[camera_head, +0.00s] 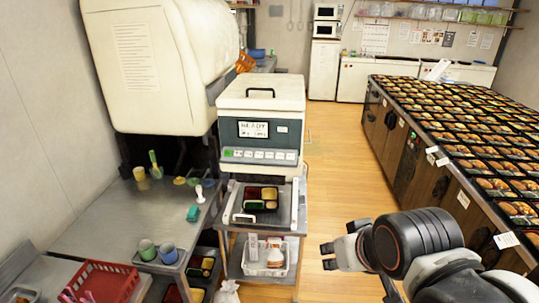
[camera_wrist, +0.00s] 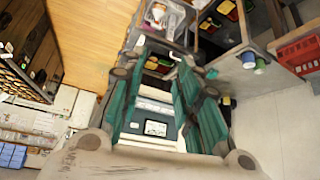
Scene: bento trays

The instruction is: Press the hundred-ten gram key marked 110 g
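The white machine (camera_head: 262,95) stands on a metal stand, with a dark panel (camera_head: 287,142) on its front. Its lit display (camera_head: 253,129) seems to read READY. Below runs a row of small keys (camera_head: 265,155), one green at the left end and several pale ones. Their marks are too small to read, so I cannot tell which is 110 g. My gripper (camera_head: 327,257) is open and empty, low and to the right of the machine, apart from it. In the wrist view, the panel's display (camera_wrist: 156,128) shows upside down between my spread fingers (camera_wrist: 158,75).
A dark compartment tray (camera_head: 258,207) sits on the machine's lower shelf, with a white basket (camera_head: 265,262) beneath. A metal table (camera_head: 105,225) with cups stands left. A long counter (camera_head: 425,165) of filled bento trays stands right. Wooden floor is clear between.

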